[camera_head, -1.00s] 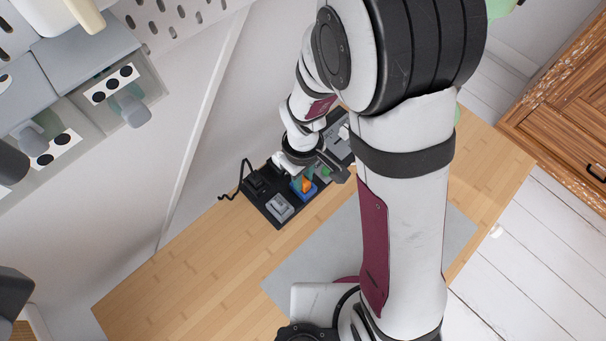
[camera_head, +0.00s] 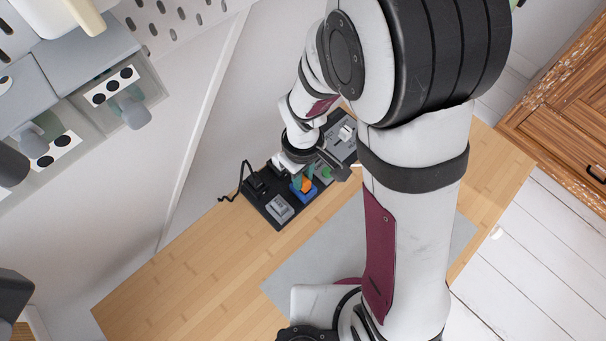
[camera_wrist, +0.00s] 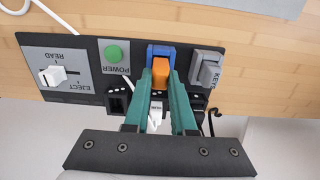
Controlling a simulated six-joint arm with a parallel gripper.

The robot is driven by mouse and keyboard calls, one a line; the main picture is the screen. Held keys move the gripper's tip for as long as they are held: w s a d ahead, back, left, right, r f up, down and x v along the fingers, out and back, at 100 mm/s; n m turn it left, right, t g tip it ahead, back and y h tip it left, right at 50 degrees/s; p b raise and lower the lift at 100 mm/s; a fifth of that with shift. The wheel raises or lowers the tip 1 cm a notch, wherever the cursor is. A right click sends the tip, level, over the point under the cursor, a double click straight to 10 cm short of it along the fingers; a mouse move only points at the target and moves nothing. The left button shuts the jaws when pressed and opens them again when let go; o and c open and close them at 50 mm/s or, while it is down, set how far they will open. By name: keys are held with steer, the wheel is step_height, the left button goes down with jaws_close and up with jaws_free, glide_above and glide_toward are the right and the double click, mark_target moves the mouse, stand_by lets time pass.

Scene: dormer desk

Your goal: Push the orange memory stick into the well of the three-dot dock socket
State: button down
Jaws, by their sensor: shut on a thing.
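The orange memory stick (camera_wrist: 160,72) is between the teal fingers of my gripper (camera_wrist: 161,80), which is shut on it. In the wrist view it overlaps a blue holder (camera_wrist: 160,50); I cannot tell whether it sits in it or above it. In the head view the orange stick (camera_head: 306,185) shows beside the blue holder (camera_head: 309,196), under my gripper (camera_head: 303,180). A black dock socket (camera_wrist: 117,102) with white dots is left of the fingers.
The dark panel (camera_head: 262,206) also carries a READ/EJECT switch (camera_wrist: 55,75), a green POWER button (camera_wrist: 114,52) and a grey KEYS block (camera_wrist: 207,68). A black cable curls at its left end. The wooden desk (camera_head: 180,275) is clear at the front left.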

steer(key=shift+r, duration=2.45)
steer(key=w+r, duration=0.3)
steer(key=w, duration=0.7)
steer(key=shift+w+a+r, duration=0.2)
steer(key=shift+w+a, duration=0.1)
steer(key=shift+f, duration=2.9)
steer(key=shift+f, duration=1.85)
steer(key=c, duration=0.7)
jaws_free()
steer(key=shift+o, duration=0.2)
